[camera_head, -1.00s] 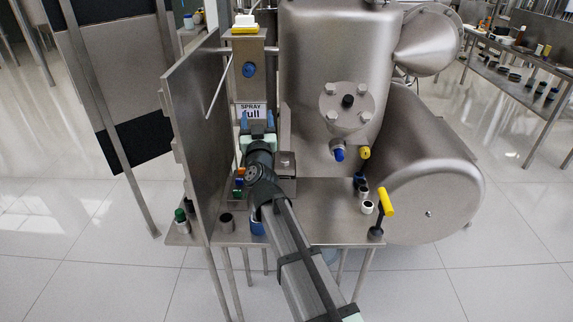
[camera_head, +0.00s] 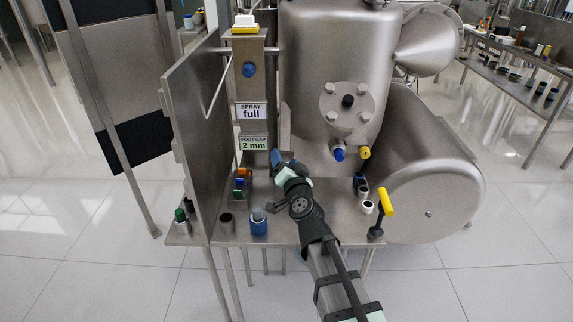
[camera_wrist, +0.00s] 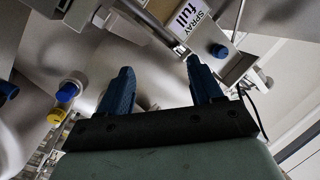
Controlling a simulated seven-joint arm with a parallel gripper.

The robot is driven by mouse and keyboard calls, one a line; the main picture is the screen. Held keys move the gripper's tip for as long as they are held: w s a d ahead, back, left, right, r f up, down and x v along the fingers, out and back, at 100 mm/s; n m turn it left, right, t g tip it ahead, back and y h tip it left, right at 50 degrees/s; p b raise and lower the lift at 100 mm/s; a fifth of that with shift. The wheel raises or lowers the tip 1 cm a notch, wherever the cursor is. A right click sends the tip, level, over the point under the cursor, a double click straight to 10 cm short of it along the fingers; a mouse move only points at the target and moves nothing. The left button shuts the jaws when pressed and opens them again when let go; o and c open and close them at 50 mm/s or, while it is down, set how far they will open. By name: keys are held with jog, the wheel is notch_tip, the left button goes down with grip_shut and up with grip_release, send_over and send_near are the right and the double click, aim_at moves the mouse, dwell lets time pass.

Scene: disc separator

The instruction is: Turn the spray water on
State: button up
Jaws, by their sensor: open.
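A grey post holds a round blue knob (camera_head: 249,69), with a white label (camera_head: 251,110) reading "SPRAY full" below it. The same label (camera_wrist: 188,18) and a blue knob (camera_wrist: 220,51) show at the upper right of the wrist view. My gripper (camera_head: 277,158) is right of the post and lower than the label, apart from the knob. In the wrist view its two blue fingers (camera_wrist: 160,62) are spread with nothing between them. A blue knob (camera_head: 338,154) and a yellow knob (camera_head: 364,152) sit at the foot of the steel vessel, right of my gripper.
A green label (camera_head: 253,143) reads "FOOT GAP 2 mm". Small orange, blue and green controls (camera_head: 240,183) sit below it. A blue cup (camera_head: 258,222) and a yellow-handled lever (camera_head: 386,202) stand near the front edge. A steel panel (camera_head: 190,120) stands at left; the vessel (camera_head: 338,60) is behind.

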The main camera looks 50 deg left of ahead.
jog(key=shift+d+f, duration=0.25)
jog(key=shift+d, duration=0.05)
jog(key=s+a+r+n+g+y, duration=0.1)
jog(key=s+a+r, duration=0.2)
jog(key=s+a, duration=0.3)
jog(key=s+a+r+n+g+y, duration=0.1)
jog(key=s+a+r, duration=0.25)
jog(key=a, duration=0.45)
jog(key=n+t+h, duration=0.1)
jog(key=t+h, duration=0.2)
jog(key=t, duration=0.6)
send_near(248, 74)
jog(key=x, duration=0.9)
jog(key=shift+w+a, duration=0.1)
jog(key=shift+a, duration=0.05)
